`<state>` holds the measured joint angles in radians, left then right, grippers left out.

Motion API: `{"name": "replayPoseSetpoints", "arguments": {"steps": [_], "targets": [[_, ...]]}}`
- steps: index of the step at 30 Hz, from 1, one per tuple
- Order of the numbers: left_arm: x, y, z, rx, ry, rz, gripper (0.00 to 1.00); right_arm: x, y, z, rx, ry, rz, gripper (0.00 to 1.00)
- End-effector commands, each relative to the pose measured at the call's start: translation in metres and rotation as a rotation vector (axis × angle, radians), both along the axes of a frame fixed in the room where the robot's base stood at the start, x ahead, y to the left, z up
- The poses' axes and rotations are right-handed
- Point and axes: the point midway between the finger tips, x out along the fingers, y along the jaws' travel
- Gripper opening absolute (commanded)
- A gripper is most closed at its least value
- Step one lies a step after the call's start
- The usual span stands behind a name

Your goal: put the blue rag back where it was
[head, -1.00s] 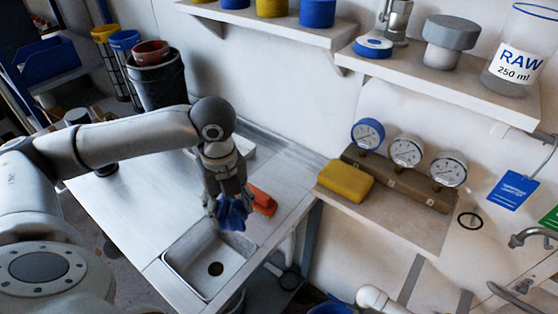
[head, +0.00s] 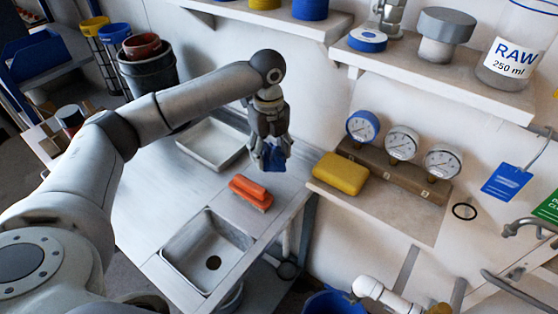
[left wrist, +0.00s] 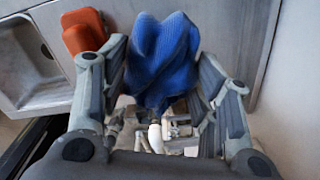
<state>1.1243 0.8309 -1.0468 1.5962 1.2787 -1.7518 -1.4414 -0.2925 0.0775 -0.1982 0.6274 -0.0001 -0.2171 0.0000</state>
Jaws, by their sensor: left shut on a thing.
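The blue rag (head: 272,155) is crumpled between the fingers of my left gripper (head: 270,150), held up above the back right part of the metal sink table (head: 150,215). In the left wrist view the rag (left wrist: 163,60) hangs between the fingers of my left gripper (left wrist: 160,90), which are shut on it. The rag is partly hidden by the fingers in the head view. My right gripper is not in view.
An orange brush or sponge (head: 251,193) lies beside the sink basin (head: 180,258). A shallow metal tray (head: 205,165) stands behind. A yellow sponge (head: 340,173) and pressure gauges (head: 401,142) sit on a ledge at right. A shelf (head: 450,88) hangs above.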

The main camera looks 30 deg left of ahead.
Motion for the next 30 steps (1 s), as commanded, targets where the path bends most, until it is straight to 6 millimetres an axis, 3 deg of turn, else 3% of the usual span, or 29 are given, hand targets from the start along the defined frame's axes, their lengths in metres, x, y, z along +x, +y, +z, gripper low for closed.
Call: {"name": "replayPoseSetpoints", "arguments": {"steps": [7, 21, 30], "targets": [[0.035, -0.006, 0.0, 0.001, 0.0, 0.0, 0.38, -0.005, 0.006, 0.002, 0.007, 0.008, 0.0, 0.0], [0.032, -0.004, -0.064, 0.001, 0.002, 0.0, 0.38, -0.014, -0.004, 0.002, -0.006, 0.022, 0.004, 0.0], [0.036, -0.005, -0.07, 0.001, -0.001, -0.001, 0.38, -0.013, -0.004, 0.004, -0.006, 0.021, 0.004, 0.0]]}}
